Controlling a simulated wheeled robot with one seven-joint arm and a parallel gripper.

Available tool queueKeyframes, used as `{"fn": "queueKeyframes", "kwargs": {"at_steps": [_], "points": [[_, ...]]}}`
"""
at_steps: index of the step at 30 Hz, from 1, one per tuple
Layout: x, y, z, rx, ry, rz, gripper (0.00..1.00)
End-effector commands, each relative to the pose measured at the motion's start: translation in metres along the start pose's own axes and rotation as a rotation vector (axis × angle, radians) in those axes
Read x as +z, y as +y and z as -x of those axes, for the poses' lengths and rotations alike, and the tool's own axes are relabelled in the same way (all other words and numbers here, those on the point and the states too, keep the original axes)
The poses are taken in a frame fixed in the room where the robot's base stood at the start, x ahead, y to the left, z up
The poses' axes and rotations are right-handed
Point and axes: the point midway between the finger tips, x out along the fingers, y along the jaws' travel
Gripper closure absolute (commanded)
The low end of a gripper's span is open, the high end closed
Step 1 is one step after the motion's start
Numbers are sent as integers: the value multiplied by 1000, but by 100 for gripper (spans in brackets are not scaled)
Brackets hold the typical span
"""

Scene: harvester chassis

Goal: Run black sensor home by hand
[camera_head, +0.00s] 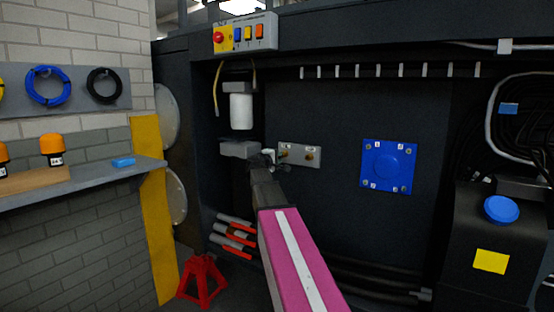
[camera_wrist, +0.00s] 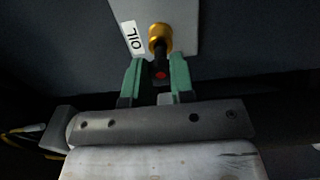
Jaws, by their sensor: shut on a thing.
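In the wrist view my gripper (camera_wrist: 157,66) has its two green-tipped fingers shut on the black sensor (camera_wrist: 160,63), which has a red spot on its near end. The sensor's far end meets a brass fitting (camera_wrist: 159,37) on a grey plate (camera_wrist: 184,16); how deep it sits cannot be told. A white label reading OIL (camera_wrist: 132,40), upside down, is beside the fitting. In the head view the plate (camera_head: 300,163) is on the dark chassis wall, with brass fittings on it. My gripper (camera_head: 268,158) is at its left end; the sensor is too small to make out there.
A white cylinder (camera_head: 241,111) hangs above left of my gripper, over a grey block (camera_head: 239,149). A blue square cover (camera_head: 388,166) is to the right. Red-tipped grey tubes (camera_head: 233,236) and a red stand (camera_head: 202,281) are low on the left. The wall between plate and cover is clear.

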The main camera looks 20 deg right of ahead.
Motion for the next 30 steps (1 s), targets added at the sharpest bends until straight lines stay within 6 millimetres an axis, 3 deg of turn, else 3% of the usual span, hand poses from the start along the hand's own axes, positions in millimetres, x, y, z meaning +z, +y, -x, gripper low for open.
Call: {"fn": "queueKeyframes", "kwargs": {"at_steps": [30], "points": [[0,0,-22,0,-1,0,100]]}}
